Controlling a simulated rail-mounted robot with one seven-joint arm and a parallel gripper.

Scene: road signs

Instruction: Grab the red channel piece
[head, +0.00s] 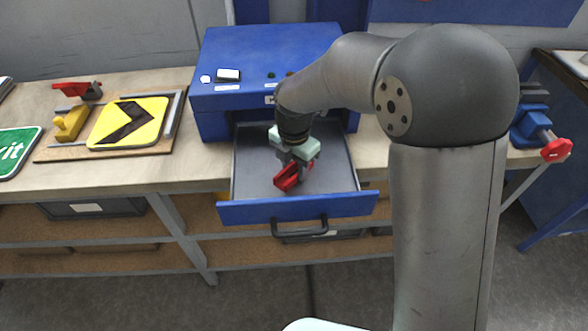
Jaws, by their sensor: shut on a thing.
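The red channel piece (287,178) is in the open drawer (334,180) of the blue cabinet. My gripper (296,172) reaches down into the drawer from above and is shut on the red piece. The piece lies at a slant across the picture, and its right end is partly hidden by my gripper. I cannot tell whether it touches the drawer floor. A second red piece (77,89) sits on the bench at the left.
The blue cabinet (262,62) stands on the wooden bench. The drawer front with its black handle (300,228) sticks out past the bench edge. A yellow arrow sign (129,122), a yellow block (71,122) and a green sign (18,149) lie left. A blue vise (530,122) is at right.

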